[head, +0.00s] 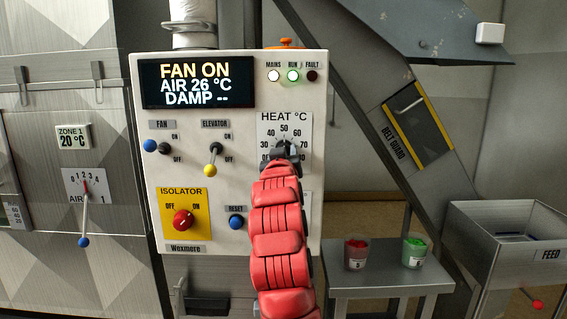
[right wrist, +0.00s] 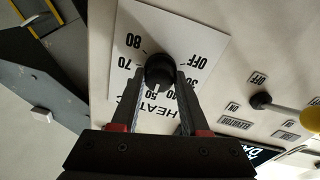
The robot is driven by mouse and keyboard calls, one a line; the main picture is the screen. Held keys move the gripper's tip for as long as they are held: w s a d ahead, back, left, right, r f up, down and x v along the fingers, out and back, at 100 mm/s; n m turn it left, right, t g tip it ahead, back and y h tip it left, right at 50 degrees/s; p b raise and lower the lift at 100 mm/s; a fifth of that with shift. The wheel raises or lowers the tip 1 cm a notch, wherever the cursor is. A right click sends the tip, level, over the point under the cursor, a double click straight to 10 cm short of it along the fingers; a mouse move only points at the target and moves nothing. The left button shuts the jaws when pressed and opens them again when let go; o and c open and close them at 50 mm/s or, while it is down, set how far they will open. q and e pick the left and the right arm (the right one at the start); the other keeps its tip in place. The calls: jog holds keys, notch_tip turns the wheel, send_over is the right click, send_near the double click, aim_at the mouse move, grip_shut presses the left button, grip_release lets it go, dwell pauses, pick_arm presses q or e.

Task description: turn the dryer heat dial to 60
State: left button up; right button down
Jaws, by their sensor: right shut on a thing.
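The heat dial (head: 285,146) is a black knob on a white plate marked HEAT °C (head: 284,118), on the right side of the control panel. My right gripper (right wrist: 164,88) is shut on the dial, with one finger on each side of it in the right wrist view. The dial (right wrist: 160,70) shows a pale mark on the side facing the 50, but its exact setting is hard to read. In the head view my red right arm covers the lower part of the dial plate. My left gripper is not in view.
The panel display (head: 196,83) reads FAN ON, AIR 26 °C, DAMP --. Left of the dial are a yellow-knobbed elevator lever (head: 212,160), the red isolator knob (head: 183,220) and a blue reset button (head: 236,222). A small table (head: 385,279) with two cups stands at right.

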jog(key=shift+m+h+b, duration=0.3)
jog(key=shift+m+b, duration=0.9)
jog(key=shift+m, duration=2.8)
jog(key=shift+g, duration=0.3)
jog(key=shift+c, duration=2)
grip_release()
jog(key=s+a, duration=0.1)
jog(key=s, duration=1.6)
jog(key=shift+s+a+f, duration=0.15)
jog(key=shift+s+f, duration=0.05)
jog(key=shift+f, duration=0.05)
jog(key=shift+w, duration=0.1)
